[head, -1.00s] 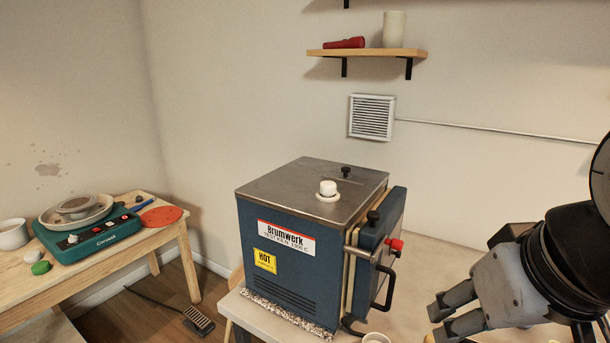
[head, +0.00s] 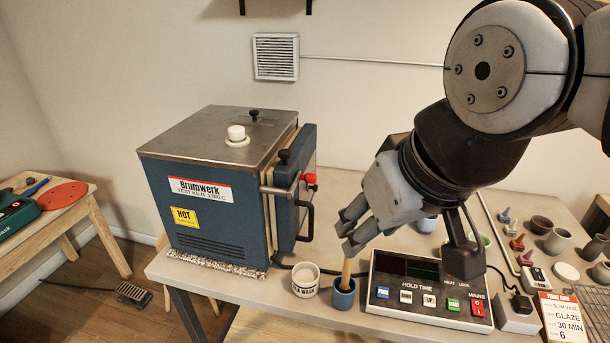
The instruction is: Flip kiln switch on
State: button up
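The blue kiln (head: 215,225) stands on the table with its door at the right side. Its control box (head: 425,290) sits to the right, with dark displays, several buttons and a red rocker marked MAINS (head: 478,307) at its right front corner. I cannot tell which way the rocker is set. My gripper (head: 347,236) hangs left of and above the control box, pointing down and left. My wrist hides part of the box's back edge.
A card (head: 563,318), small pots and coloured cones crowd the right. A side table (head: 80,222) stands far left.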

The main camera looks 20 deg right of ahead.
aim_at(477, 305)
jog(key=l+z, duration=0.1)
jog(key=z, duration=0.7)
jog(key=l+z, duration=0.15)
jog(key=z, duration=0.25)
jog(key=k+u, duration=0.1)
jog(key=k, duration=0.4)
